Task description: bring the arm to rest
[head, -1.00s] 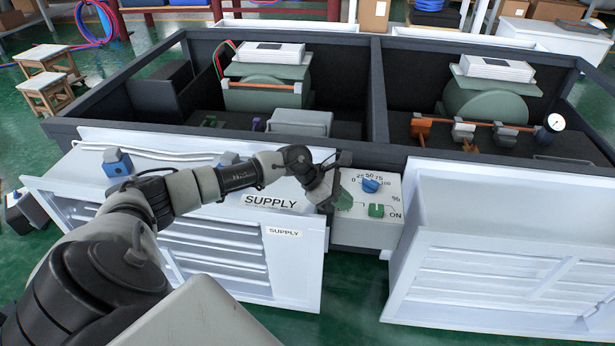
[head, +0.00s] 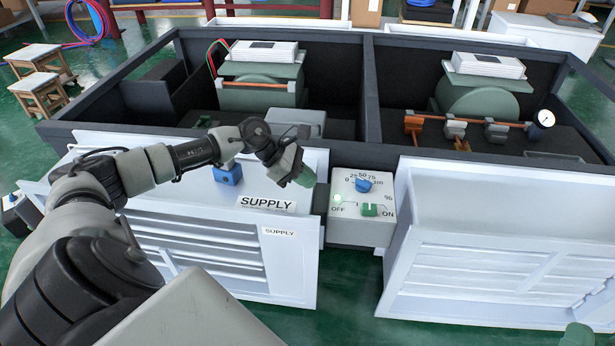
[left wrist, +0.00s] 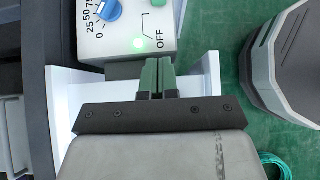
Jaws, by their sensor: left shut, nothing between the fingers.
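My left gripper (head: 304,177) has green fingertips and hangs over the left SUPPLY box's white top, just left of the control panel (head: 345,232). It is shut and empty, apart from the panel. In the left wrist view its two green fingers (left wrist: 157,76) lie together, below the panel's face. The panel carries a blue knob (head: 363,185) on a 0-to-100 scale, a green switch (head: 371,210) between OFF and ON, and a lit green lamp (head: 338,198). A green tip (head: 578,336) at the bottom right edge looks like my right gripper; its jaws cannot be made out.
The left white box (head: 190,250), labelled SUPPLY, and the right white box (head: 490,270) flank the panel. Behind them stands a dark frame (head: 372,100) with green dampers and a gauge (head: 546,117). Green floor is open in front.

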